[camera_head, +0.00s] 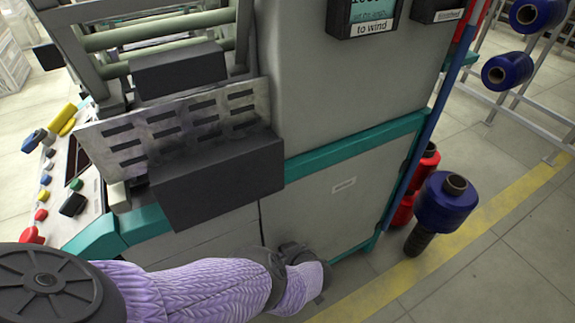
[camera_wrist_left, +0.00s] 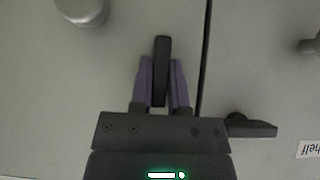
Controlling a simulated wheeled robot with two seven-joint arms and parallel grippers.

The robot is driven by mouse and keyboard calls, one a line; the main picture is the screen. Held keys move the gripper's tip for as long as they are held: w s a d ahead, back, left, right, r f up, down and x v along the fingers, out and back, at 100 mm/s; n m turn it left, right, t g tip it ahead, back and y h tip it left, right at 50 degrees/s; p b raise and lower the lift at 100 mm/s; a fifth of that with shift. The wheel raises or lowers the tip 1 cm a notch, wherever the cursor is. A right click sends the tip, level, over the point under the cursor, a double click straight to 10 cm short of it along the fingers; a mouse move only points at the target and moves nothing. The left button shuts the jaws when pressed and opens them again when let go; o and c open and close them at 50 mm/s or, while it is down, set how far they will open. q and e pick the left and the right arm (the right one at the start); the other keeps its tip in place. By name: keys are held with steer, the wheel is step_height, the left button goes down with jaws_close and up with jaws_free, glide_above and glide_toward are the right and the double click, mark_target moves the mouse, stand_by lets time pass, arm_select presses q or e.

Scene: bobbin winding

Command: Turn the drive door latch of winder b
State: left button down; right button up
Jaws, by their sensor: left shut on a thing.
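In the left wrist view, a dark bar-shaped latch handle (camera_wrist_left: 161,48) stands on a grey door panel (camera_wrist_left: 55,95), left of a dark door seam. My left gripper (camera_wrist_left: 161,80) is shut on this latch, one purple finger on each side, with the bar's far end sticking out beyond the fingertips. The bar points almost straight up in this view. In the head view, my left gripper (camera_head: 291,252) is at the lower front of the grey winder cabinet (camera_head: 345,215); its fingertips and the latch are hidden there. No letter naming the winder is readable. My right gripper is out of view.
A second dark latch (camera_wrist_left: 250,127) lies crosswise right of the seam, near a "shelf" label (camera_wrist_left: 308,149). Round knobs (camera_wrist_left: 82,8) stick out nearby. A dark box (camera_head: 218,180) overhangs above my arm. A blue bobbin (camera_head: 446,203) stands right of the cabinet.

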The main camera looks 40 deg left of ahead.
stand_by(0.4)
arm_select(q)
steer(key=c, duration=0.6)
jaws_free()
steer(key=p+v, duration=0.6)
steer(key=v, duration=0.4)
steer(key=shift+p, duration=0.4)
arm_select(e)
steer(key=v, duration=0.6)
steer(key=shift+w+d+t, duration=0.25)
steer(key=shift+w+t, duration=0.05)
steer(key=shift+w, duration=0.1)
arm_select(q)
steer(key=shift+w, duration=0.1)
